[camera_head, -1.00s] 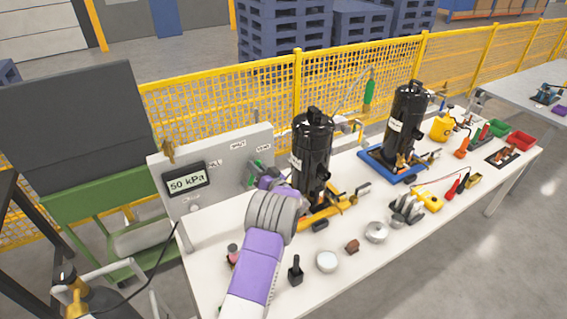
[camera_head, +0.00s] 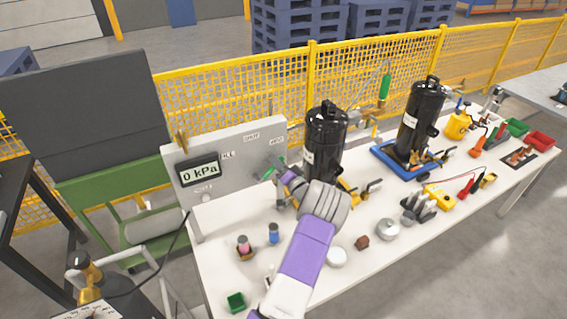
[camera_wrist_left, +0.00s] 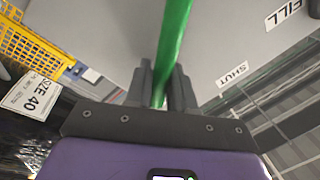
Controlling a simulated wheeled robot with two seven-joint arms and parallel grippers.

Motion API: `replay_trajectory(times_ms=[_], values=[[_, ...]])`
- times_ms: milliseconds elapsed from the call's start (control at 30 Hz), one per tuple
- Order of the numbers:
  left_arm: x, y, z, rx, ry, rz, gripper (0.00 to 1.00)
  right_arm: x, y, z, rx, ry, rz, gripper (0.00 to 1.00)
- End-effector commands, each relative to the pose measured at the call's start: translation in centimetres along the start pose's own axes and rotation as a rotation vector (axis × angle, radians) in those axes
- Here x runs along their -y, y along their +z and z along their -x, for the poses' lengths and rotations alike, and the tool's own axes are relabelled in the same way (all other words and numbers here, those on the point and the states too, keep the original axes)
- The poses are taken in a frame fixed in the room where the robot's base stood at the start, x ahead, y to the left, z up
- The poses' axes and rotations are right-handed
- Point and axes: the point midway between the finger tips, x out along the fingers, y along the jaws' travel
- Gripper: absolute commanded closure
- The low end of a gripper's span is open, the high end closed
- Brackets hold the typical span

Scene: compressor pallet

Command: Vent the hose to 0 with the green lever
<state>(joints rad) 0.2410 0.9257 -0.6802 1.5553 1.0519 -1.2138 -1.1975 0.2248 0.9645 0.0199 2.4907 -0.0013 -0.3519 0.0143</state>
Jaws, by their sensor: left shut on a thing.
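The grey gauge panel (camera_head: 230,150) stands at the back left of the table. Its display (camera_head: 199,172) reads 0 kPa. The green lever (camera_head: 267,174) is at the right of the panel's face, mostly covered by my left gripper (camera_head: 277,164). In the left wrist view the green lever (camera_wrist_left: 174,45) runs between the two dark fingers of my left gripper (camera_wrist_left: 161,88), which is shut on it. The FILL and SHUT labels show on the panel there. The hose is not clearly visible. My right gripper is out of view.
A black compressor (camera_head: 325,145) stands just right of my left gripper, and another (camera_head: 420,115) stands on a blue tray farther right. Small parts lie along the table's front. A yellow mesh fence (camera_head: 225,92) runs behind.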

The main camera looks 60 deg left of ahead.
Motion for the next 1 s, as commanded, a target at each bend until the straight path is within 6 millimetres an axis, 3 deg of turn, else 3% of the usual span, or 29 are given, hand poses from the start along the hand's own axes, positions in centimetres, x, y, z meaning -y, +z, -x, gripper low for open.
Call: replay_trajectory(times_ms=[233,267,367,733,1000], values=[[0.0,-0.1,0.0,-0.001,-0.002,-0.001,1.0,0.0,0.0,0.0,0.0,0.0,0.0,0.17],[0.0,-0.1,0.0,-0.001,-0.002,-0.001,0.74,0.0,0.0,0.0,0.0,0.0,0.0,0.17],[0.0,-0.1,0.0,-0.001,-0.001,0.0,0.58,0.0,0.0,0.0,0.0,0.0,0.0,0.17],[-0.1,-0.1,0.7,-0.001,0.001,0.001,0.58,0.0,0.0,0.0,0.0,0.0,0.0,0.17],[-0.1,-0.1,5.1,-0.002,0.003,0.0,0.58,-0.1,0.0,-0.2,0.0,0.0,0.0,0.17]])
